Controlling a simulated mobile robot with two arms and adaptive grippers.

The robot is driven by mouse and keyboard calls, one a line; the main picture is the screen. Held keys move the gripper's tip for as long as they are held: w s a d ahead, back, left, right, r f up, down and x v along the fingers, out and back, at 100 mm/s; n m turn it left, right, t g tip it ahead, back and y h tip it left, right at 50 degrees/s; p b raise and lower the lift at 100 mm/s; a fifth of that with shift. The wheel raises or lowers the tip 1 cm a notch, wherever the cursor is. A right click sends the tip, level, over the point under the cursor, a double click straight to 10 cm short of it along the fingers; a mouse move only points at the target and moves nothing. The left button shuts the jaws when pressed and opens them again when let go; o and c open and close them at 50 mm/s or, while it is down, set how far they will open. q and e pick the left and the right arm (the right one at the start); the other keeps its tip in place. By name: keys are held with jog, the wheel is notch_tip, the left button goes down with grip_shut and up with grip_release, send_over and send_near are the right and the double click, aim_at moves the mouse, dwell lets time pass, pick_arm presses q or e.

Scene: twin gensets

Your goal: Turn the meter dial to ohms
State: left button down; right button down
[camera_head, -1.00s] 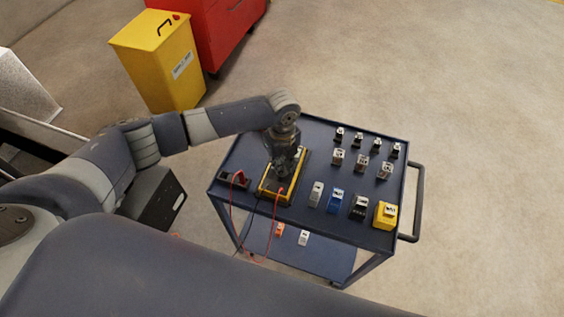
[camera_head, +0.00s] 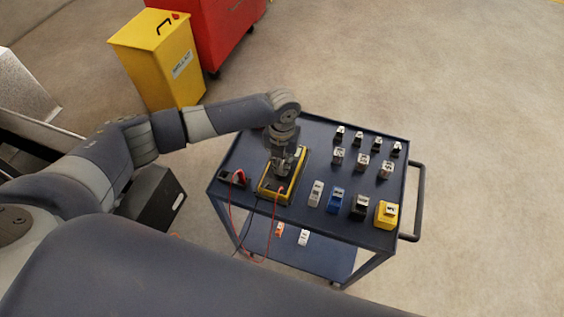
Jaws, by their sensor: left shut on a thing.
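The meter (camera_head: 269,190) is a yellow-edged box with a dark face, lying on the top of the dark blue cart (camera_head: 318,222). Red and black leads run from its near end and hang over the cart's front edge. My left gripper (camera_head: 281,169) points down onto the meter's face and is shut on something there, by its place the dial. The dial and its markings are hidden under the gripper, so its setting cannot be read. My right gripper is not in view.
A small dark holder (camera_head: 233,179) sits left of the meter. Several small parts and blocks stand to the right, with a yellow block (camera_head: 386,214) at the corner. A cart handle (camera_head: 419,200) is at right. A yellow bin (camera_head: 160,62) and red cabinet (camera_head: 218,30) stand behind.

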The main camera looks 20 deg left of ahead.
pick_arm(q)
jog(key=shift+m, duration=0.6)
jog(key=c, duration=1.6)
grip_release()
jog(key=shift+c, duration=0.2)
jog(key=shift+r, duration=0.2)
notch_tip(320, 180, up, 12)
jog(key=shift+f, duration=0.15)
